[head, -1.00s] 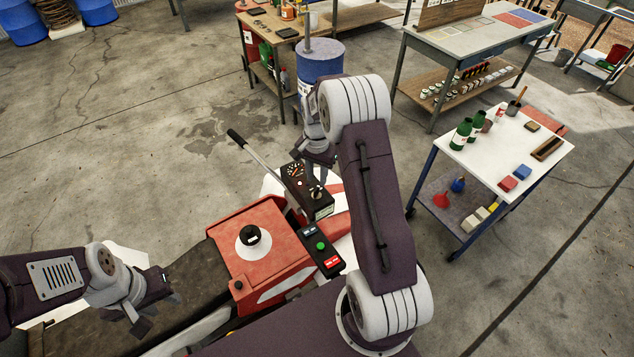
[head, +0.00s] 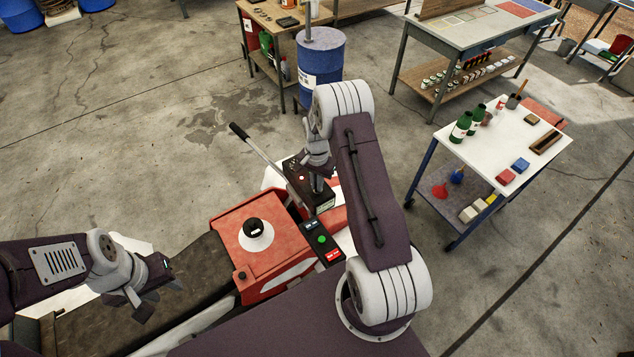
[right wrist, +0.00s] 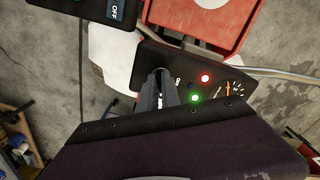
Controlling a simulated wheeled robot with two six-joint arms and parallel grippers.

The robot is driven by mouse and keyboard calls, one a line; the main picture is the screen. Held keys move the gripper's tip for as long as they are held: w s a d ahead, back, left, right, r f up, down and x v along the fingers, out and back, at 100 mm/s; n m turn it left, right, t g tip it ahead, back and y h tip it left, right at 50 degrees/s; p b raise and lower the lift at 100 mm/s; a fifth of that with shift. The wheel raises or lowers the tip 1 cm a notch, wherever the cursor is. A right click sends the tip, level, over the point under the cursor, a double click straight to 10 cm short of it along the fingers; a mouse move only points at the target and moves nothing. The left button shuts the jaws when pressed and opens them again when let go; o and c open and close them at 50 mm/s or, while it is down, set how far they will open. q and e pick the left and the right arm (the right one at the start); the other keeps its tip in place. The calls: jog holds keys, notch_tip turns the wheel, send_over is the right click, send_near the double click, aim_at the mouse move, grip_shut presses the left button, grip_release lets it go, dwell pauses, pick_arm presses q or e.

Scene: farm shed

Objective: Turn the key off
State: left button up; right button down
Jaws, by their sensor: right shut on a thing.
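The black control panel (head: 324,204) sits on the red and white machine. It also shows in the right wrist view (right wrist: 184,64), with a gauge, a lit red lamp (right wrist: 205,78) and a lit green lamp (right wrist: 195,98). My right gripper (head: 316,184) reaches down to the panel and is shut on the key. Its dark fingers (right wrist: 160,92) hide the key in both views, so the key's angle cannot be told. My left gripper (head: 158,298) hangs at the lower left, open and empty, away from the panel.
A lever (head: 258,148) rises beside the panel. The red hood (head: 232,232) carries a white cone. A white cart (head: 490,150) stands to the right; open floor lies between.

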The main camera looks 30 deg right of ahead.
jog(key=shift+d, duration=0.1)
jog(key=shift+f+n+b, duration=0.15)
jog(key=shift+n+b, duration=0.8)
jog(key=shift+n, duration=0.15)
jog(key=n+b, duration=0.1)
jog(key=n, duration=0.1)
jog(key=shift+n+b, duration=0.3)
jog(key=n+b, duration=0.1)
jog(key=n, duration=0.2)
jog(key=shift+d+n, duration=0.1)
jog(key=shift+n, duration=0.2)
jog(key=shift+w+r+n+b, duration=0.15)
jog(key=shift+n+b, duration=0.65)
jog(key=shift+n, duration=0.8)
jog(key=shift+r+n, duration=0.1)
jog(key=shift+n, duration=0.2)
